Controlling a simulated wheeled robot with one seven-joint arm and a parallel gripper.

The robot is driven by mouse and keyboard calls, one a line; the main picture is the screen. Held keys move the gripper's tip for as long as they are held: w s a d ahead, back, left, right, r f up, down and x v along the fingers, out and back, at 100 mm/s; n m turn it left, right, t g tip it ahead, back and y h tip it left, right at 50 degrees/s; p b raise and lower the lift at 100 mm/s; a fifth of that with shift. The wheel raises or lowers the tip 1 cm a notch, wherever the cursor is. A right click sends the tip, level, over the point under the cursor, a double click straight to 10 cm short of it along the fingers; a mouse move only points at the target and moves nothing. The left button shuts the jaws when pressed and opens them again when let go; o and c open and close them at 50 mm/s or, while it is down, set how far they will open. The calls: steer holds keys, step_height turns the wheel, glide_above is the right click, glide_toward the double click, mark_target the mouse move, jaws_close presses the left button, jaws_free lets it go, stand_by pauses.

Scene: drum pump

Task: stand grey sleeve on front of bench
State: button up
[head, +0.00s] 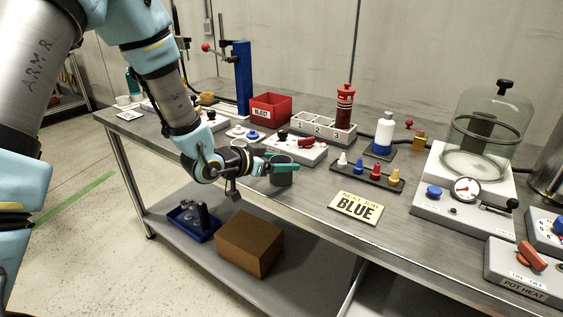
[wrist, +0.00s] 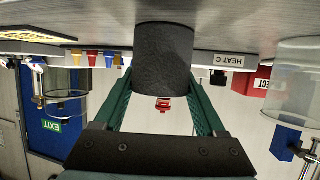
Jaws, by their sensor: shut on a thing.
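The grey sleeve (head: 281,178) is a short dark grey cylinder near the front edge of the bench (head: 310,190), left of the NEXT TOP BLUE sign. My gripper (head: 284,166) has green fingers and is shut on the sleeve's sides. In the wrist view, which is upside down, the sleeve (wrist: 164,60) stands between the two fingers of my gripper (wrist: 163,90), with its axis about upright. Its lower end is at or just over the bench top; I cannot tell whether it touches. The fingers hide part of its sides.
Behind the sleeve is a white box with a red switch (head: 300,150). A dark rack with coloured pegs (head: 365,178) and the BLUE sign (head: 355,208) are to the right. A red REJECT bin (head: 270,108) stands further back. A lower shelf holds a brown box (head: 249,243).

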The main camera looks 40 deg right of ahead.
steer(key=o, duration=1.3)
steer(key=shift+c, duration=0.2)
steer(key=shift+r+p, duration=0.25)
steer(key=shift+p, duration=0.1)
steer(key=b+v, duration=0.2)
steer(key=v, duration=1)
steer(key=shift+b, duration=0.3)
steer(key=shift+a+f, duration=0.1)
